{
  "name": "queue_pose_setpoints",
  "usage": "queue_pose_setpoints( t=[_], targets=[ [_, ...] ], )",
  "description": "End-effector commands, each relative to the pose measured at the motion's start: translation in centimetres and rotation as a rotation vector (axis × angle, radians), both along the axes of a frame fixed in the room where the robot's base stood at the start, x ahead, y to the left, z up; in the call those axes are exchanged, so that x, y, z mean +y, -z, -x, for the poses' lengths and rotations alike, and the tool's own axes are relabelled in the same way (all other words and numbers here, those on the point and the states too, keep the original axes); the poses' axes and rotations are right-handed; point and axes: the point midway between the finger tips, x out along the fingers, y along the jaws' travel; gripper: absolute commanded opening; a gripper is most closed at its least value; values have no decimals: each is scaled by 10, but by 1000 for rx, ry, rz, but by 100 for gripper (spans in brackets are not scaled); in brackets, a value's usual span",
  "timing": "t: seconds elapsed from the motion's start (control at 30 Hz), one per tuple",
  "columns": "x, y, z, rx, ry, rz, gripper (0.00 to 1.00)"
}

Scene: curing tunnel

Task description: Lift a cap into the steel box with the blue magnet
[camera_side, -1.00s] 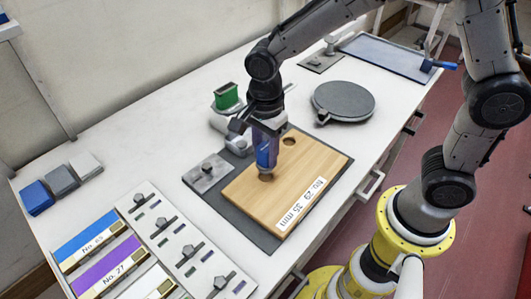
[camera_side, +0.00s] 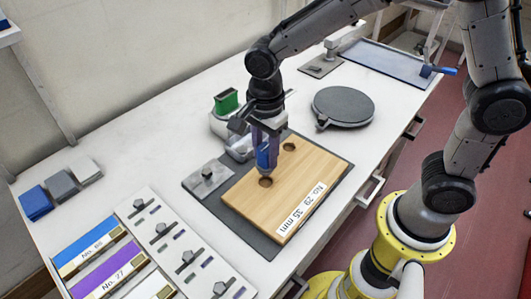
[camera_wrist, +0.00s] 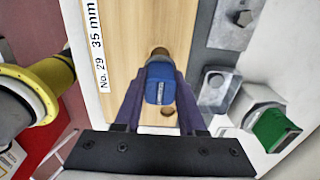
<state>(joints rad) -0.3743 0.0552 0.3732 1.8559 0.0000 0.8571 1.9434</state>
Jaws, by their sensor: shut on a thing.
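My gripper (camera_side: 265,140) is shut on the blue magnet (camera_side: 264,156), upright just above the wooden board. The magnet also shows between the fingers in the wrist view (camera_wrist: 160,82). The board (camera_side: 245,203), marked "No. 29 35 mm", has two round holes. The near hole (camera_side: 265,182) lies just below the magnet's tip, the other hole (camera_side: 289,147) to its upper right. I cannot tell whether a cap hangs from the magnet or lies in a hole. A shiny open box (camera_wrist: 215,90), apparently the steel box, stands beside the board, partly hidden behind my gripper in the side view.
A grey plate with a knob (camera_side: 207,178) and a green-topped holder (camera_side: 226,101) stand close to the board. A round dark plate (camera_side: 343,107) lies at upper right. Several coloured labelled trays and a knobbed panel are at lower left.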

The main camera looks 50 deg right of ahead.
Motion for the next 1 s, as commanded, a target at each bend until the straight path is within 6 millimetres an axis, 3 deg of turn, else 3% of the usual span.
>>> queue_pose_setpoints(
  t=[0.27, 0.4, 0.7, 0.83, 1.0],
  targets=[
    [1, -6, -3, 4, 23, 2, 0],
    [0, -17, -26, -2, 79, -1, 0],
    [-54, -28, -106, -9, 313, -3, 0],
    [-76, -24, -122, -10, 368, -3, 0],
    [-87, -17, -124, 0, 394, 0, 0]
  ],
)
